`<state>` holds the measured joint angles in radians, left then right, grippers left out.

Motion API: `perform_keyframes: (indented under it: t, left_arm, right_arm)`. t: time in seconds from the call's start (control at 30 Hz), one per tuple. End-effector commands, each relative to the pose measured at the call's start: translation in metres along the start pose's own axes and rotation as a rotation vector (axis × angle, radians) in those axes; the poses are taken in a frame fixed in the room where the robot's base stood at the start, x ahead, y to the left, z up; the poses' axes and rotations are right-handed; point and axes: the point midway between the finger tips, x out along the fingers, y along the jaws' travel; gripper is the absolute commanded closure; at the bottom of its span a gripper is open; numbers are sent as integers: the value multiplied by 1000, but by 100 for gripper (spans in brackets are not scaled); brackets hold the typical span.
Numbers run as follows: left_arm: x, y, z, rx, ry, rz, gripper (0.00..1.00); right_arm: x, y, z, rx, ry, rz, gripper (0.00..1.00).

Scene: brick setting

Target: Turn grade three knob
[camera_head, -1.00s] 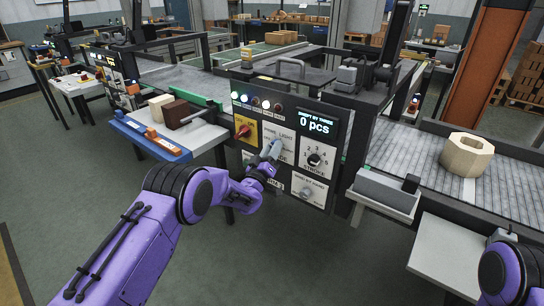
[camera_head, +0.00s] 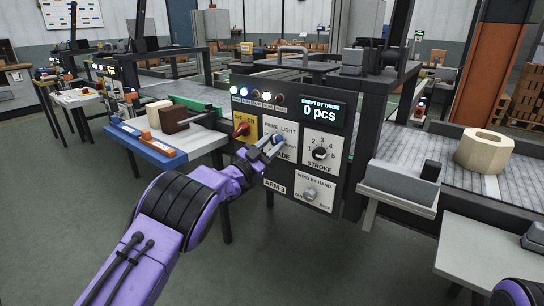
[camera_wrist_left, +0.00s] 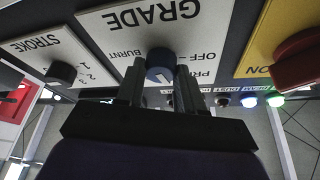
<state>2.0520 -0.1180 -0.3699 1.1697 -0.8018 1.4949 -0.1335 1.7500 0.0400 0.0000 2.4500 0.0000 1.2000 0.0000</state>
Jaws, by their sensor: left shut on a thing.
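The grade knob (camera_wrist_left: 160,62) is a small round blue-grey knob on a white plate lettered GRADE, upside down in the left wrist view. The words OFF, BURNT and LIGHT stand around it, partly covered. My left gripper (camera_head: 268,146) is at this plate in the head view, its fingers hiding most of the knob. In the left wrist view my left gripper (camera_wrist_left: 160,80) has its two dark fingers shut on the knob, one on each side. A bit of my right arm shows at the lower right of the head view; its gripper is out of view.
A red knob on a yellow plate (camera_head: 243,129) is left of the grade plate. The stroke knob (camera_head: 320,153) is to its right, with a wind-by-hand knob (camera_head: 310,194) below. The display (camera_head: 322,113) reads 0 pcs. A conveyor (camera_head: 440,160) carries a wooden ring (camera_head: 485,151).

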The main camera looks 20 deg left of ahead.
Motion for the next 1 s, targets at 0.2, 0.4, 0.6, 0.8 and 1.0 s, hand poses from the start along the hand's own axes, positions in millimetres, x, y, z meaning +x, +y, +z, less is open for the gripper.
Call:
perform_keyframes:
  t: [0.2, 0.4, 0.6, 0.8, 1.0]
  left_arm:
    - [-2, 1, 5, 190, -1, 79, 93]
    - [-2, 0, 4, 359, -1, 149, 93]
    - [-1, -1, 3, 502, -2, 209, 94]
    - [-1, -2, 2, 607, -3, 253, 94]
    - [0, -3, 1, 668, -3, 278, 94]
  right_arm:
    - [28, -2, 11, 0, 0, 0, 57]
    - [43, -4, 18, 0, 0, 0, 57]
    - [54, -5, 22, 0, 0, 0, 57]
    - [60, -5, 25, 0, 0, 0, 57]
    - [63, -6, 26, 0, 0, 0, 57]
